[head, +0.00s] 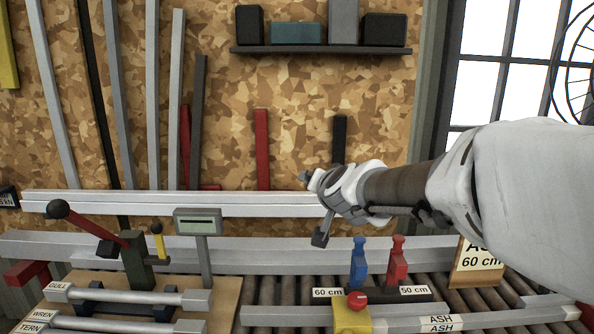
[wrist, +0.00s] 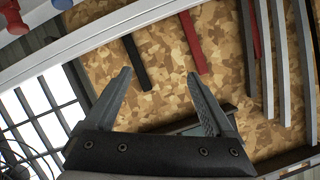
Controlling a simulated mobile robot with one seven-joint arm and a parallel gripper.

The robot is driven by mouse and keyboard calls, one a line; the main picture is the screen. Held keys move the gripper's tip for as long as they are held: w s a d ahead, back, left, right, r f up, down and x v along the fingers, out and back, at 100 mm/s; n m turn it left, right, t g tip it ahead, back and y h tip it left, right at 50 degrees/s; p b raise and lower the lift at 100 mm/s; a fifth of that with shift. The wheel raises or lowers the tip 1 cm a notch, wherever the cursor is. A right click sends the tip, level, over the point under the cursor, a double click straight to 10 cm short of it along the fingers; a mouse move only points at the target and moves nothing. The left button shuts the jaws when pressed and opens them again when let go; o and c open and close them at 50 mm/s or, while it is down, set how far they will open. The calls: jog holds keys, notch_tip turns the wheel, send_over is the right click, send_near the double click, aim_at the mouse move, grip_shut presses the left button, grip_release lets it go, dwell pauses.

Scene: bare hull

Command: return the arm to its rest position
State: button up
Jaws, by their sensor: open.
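My arm (head: 400,185) reaches in from the right edge of the head view, pale with a dark middle section. My gripper (head: 314,209) is at its left end, in front of the white rail on the wall. In the wrist view the two dark fingers of my gripper (wrist: 159,76) stand wide apart with nothing between them. Behind them is the speckled board wall (wrist: 160,50). The arm hides part of the window and bench at the right.
A shelf (head: 320,50) with boxes hangs above. Below stand a lever device (head: 135,260), a small display on a post (head: 198,221), blue (head: 358,262) and red (head: 398,262) clamp-like pieces, a yellow block with a red knob (head: 352,318), and a roller bench (head: 280,289). A window (head: 485,85) is at right.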

jog(key=s+d+f+n+g+p, duration=0.1)
jog(key=s+d+f+g, duration=0.1)
jog(key=s, duration=0.8)
jog(key=s+d+f+n+g+h+p, duration=0.1)
jog(key=s+d+f+g, duration=0.1)
jog(key=s, duration=0.8)
jog(key=s+d+f+n+g+p, duration=0.1)
jog(key=s+d+f+n+g, duration=0.1)
jog(key=s, duration=0.9)
jog(key=d+f+g, duration=0.1)
jog(key=d+g, duration=0.1)
jog(key=d, duration=0.1)
jog(key=shift+h, duration=0.3)
dwell(0.4)
